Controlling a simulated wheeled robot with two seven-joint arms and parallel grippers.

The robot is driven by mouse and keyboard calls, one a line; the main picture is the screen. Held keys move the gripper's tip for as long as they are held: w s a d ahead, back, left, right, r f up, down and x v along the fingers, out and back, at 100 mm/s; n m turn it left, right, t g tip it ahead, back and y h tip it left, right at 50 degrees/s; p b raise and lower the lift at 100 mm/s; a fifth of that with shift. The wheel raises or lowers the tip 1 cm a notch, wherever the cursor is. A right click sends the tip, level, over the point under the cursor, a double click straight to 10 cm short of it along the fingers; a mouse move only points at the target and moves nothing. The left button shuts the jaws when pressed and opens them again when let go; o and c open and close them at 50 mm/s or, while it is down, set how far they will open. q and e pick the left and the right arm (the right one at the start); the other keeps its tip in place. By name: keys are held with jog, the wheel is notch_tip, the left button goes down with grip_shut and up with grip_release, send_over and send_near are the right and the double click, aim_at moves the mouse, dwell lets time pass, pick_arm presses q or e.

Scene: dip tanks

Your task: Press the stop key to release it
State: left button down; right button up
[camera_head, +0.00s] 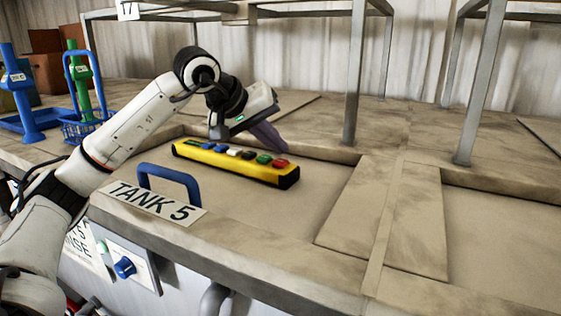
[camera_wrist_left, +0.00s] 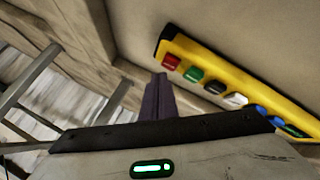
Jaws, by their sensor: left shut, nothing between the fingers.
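A yellow control box (camera_head: 215,160) with a row of coloured keys lies in the recess behind the "TANK 5" label. The red key (camera_head: 280,163), likely the stop key, is at its right end, beside a green key (camera_head: 264,159). In the left wrist view the fingertips (camera_wrist_left: 160,80) show beside the box, apart from the red key. My right gripper is not in view.
A blue handle (camera_head: 168,180) stands in front of the box. Metal frame legs (camera_head: 355,75) rise behind and to the right. A blue basket (camera_head: 85,128) and blue and green stands are at the far left. The tank lid to the right is clear.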

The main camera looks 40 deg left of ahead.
aim_at(277, 163)
pick_arm(q)
jog(key=shift+f, duration=0.15)
jog(key=shift+f, duration=0.3)
jog(key=shift+f+b, duration=0.5)
jog(key=shift+b, duration=0.05)
dwell(0.7)
jog(key=shift+r, duration=0.1)
jog(key=shift+r+p, duration=0.8)
jog(key=shift+p, duration=0.15)
notch_tip(277, 163, up, 5)
jog(key=p, duration=0.5)
jog(key=shift+r, duration=0.1)
